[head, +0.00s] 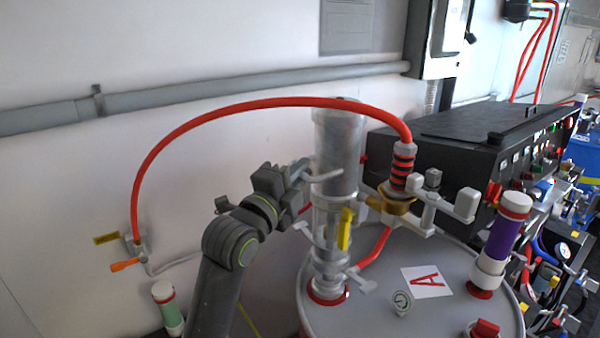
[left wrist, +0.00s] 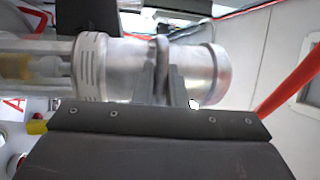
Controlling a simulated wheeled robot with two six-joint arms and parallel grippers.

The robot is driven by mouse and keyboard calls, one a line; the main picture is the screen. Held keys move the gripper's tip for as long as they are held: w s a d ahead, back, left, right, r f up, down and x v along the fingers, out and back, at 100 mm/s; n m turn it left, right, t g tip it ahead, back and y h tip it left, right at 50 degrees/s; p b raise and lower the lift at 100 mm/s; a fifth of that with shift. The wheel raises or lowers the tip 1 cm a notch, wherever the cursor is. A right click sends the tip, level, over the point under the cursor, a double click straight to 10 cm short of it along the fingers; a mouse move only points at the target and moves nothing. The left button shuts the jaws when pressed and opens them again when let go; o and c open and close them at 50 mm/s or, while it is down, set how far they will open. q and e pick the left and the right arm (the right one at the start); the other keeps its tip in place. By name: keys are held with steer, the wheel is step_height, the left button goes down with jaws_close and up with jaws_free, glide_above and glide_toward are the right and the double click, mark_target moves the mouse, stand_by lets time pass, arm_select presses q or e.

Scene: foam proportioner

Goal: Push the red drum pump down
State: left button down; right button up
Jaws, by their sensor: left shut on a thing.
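The drum pump is a tall silvery cylinder (head: 338,145) with a clear lower section, upright in a red ring (head: 327,292) on a grey drum (head: 365,315) with a red "A" label (head: 427,282). My left gripper (head: 303,172) is at the pump's left side, at mid-upper height, shut on a grey bar-like handle (head: 326,175) of the pump. In the left wrist view the pump's metal cylinder (left wrist: 120,68) lies across the picture, with the gripper's fingers (left wrist: 168,82) against it. The fingers partly hide the grip. My right gripper is not in view.
A red hose (head: 268,101) arches from a wall valve (head: 138,246) to a brass fitting (head: 392,200) beside the pump. A purple-banded cylinder (head: 501,238) stands at the drum's right. A black control panel (head: 475,145) is behind the drum. A pipe (head: 200,95) runs along the wall.

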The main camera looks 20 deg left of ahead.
mark_target(312, 195)
arm_select(q)
step_height(312, 195, down, 8)
steer(key=b, duration=0.6)
steer(key=shift+f+b, duration=0.1)
steer(key=shift+b, duration=0.3)
steer(key=shift+f, duration=0.1)
steer(key=c, duration=1.7)
jaws_free()
steer(key=shift+o, duration=1.1)
